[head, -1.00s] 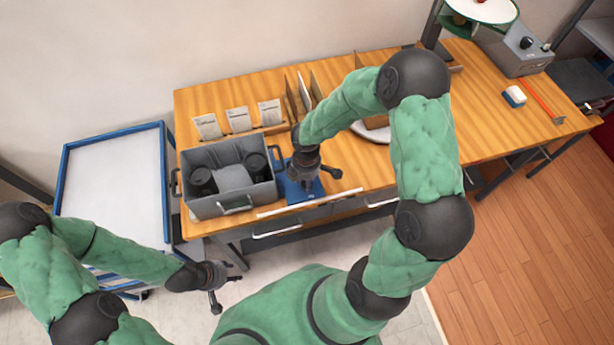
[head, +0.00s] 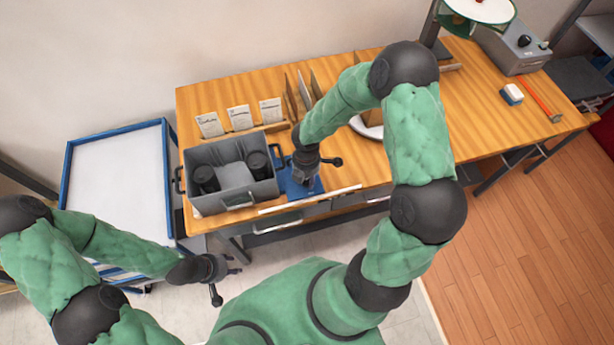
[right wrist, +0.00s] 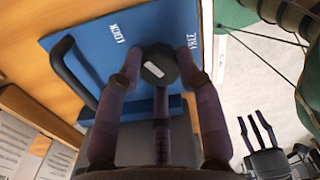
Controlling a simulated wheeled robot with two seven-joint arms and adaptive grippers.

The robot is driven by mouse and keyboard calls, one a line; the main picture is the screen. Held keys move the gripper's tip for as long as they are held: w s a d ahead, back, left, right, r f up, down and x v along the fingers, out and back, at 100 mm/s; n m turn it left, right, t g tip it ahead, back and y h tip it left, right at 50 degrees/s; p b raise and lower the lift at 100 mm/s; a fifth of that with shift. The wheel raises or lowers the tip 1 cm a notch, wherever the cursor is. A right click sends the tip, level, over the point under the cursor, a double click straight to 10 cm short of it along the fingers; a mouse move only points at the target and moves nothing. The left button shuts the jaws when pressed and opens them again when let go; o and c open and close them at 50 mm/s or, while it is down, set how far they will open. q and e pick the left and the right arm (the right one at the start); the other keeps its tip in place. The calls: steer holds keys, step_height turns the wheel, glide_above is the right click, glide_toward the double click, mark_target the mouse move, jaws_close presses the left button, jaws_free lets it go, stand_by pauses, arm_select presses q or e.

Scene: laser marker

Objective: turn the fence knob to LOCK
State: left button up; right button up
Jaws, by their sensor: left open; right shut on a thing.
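The fence knob (right wrist: 158,64) is black and round with a white bar on its top. It stands over a blue plate (right wrist: 82,48), which also shows in the head view (head: 286,187). White lettering reads LOCK (right wrist: 117,36) to the knob's left and FREE (right wrist: 194,46) to its right. My right gripper (right wrist: 158,72) is shut on the knob, with fingers on both sides of it. In the head view my right gripper (head: 306,178) hides the knob. My left gripper (head: 228,276) is open and empty, in front of the table.
A black curved handle (right wrist: 68,72) stands beside the knob. A grey bin (head: 212,206) with dark cups is left of the blue plate. Cards (head: 239,118) and upright dividers (head: 302,90) stand behind. A blue-framed cart (head: 66,180) is at the left. The table's right part is clearer.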

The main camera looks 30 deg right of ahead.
mark_target(306, 180)
steer(key=shift+w+a, duration=0.15)
steer(key=o, duration=1.1)
steer(key=shift+o, duration=0.2)
steer(key=shift+a, duration=0.15)
steer(key=shift+r, duration=0.15)
step_height(306, 180, up, 12)
steer(key=shift+f, duration=0.2)
